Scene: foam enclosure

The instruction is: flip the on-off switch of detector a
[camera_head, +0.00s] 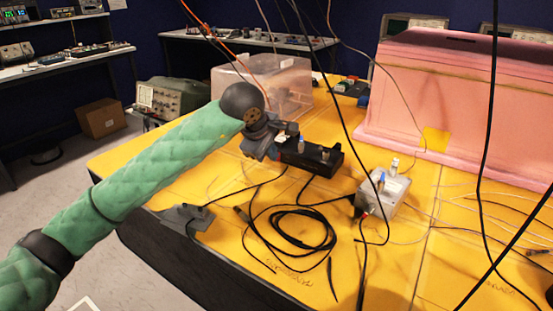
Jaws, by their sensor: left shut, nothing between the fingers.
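My left arm reaches in from the left, and its dark left gripper (276,148) is shut and empty. It is at the left end of a black box (318,160) with small knobs on top, and overlaps that end; I cannot tell whether it touches. A silver-grey box (385,197) with upright connectors and a blue part on top stands to the right, apart from the gripper. No label shows which box is detector a, and an on-off switch cannot be made out at this size. My right gripper is out of view.
Black cable coils (303,226) lie on the yellow table (270,275) in front of the boxes. Loose cables hang from above. A pink foam enclosure (460,95) stands at the back right, a clear plastic bin (290,82) behind the gripper. A flat grey piece (187,217) lies near the left edge.

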